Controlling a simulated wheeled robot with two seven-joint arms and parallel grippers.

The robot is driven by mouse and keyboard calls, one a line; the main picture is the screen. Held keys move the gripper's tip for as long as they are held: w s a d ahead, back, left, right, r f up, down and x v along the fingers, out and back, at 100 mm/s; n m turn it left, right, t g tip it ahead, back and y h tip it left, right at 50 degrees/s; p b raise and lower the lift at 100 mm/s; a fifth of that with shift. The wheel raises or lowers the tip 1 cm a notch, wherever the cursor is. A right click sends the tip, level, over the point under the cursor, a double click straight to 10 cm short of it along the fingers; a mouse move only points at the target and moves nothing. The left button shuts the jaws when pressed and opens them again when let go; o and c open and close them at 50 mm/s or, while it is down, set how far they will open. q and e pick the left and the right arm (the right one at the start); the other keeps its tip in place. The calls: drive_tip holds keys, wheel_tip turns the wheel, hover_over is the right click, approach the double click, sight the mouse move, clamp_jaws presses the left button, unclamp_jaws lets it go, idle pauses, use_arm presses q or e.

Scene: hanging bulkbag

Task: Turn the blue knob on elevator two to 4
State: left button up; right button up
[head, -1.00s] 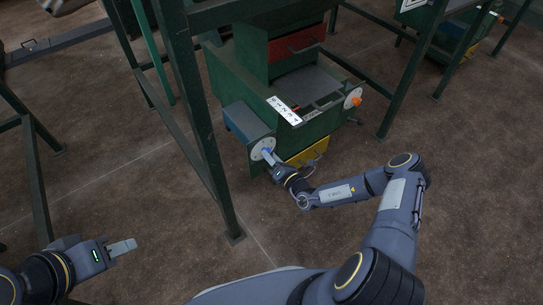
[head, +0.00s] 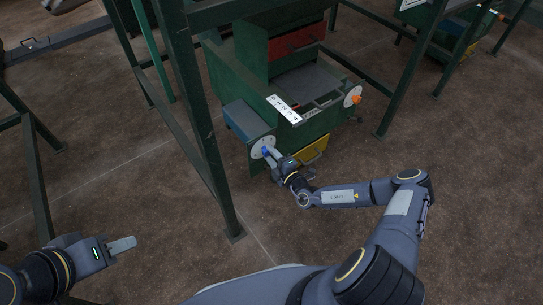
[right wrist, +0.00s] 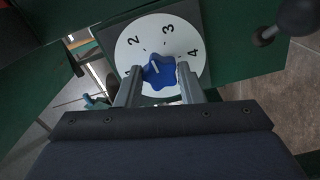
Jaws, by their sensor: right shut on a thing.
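The blue knob (right wrist: 160,72) sits at the centre of a white round dial (right wrist: 133,48) in the right wrist view. The numbers 2, 3 and 4 show on the dial, with 4 at the right. My right gripper (right wrist: 157,75) is shut on the knob, one finger on each side. In the head view, the dial (head: 257,146) is on the left front of the green elevator (head: 225,75), and my right gripper (head: 269,154) reaches it. My left gripper (head: 124,246) is away from the elevator; its finger opening is unclear.
A second dial (head: 352,97) with an orange knob is on the elevator's right side. A white number strip (head: 284,109) lies on top, and a yellow part (head: 314,151) is below. A green frame post (head: 205,130) stands left of the dial. The brown floor in front is open.

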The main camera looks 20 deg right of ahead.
drive_tip(key=m, duration=0.4)
drive_tip(key=shift+f+m+b, duration=0.15)
drive_tip(key=shift+m+b, duration=0.15)
drive_tip(key=shift+b, duration=0.05)
drive_tip(key=m+b, duration=0.1)
drive_tip(key=m, duration=0.3)
drive_tip(key=shift+m, duration=0.3)
drive_tip(key=m+b, duration=0.1)
drive_tip(key=m, duration=0.3)
drive_tip(key=shift+m, duration=0.3)
drive_tip(key=m+b, duration=0.2)
drive_tip(key=m, duration=0.2)
drive_tip(key=shift+a+m, duration=0.1)
drive_tip(key=shift+m, duration=0.3)
drive_tip(key=o, duration=1)
drive_tip(key=shift+s, duration=0.15)
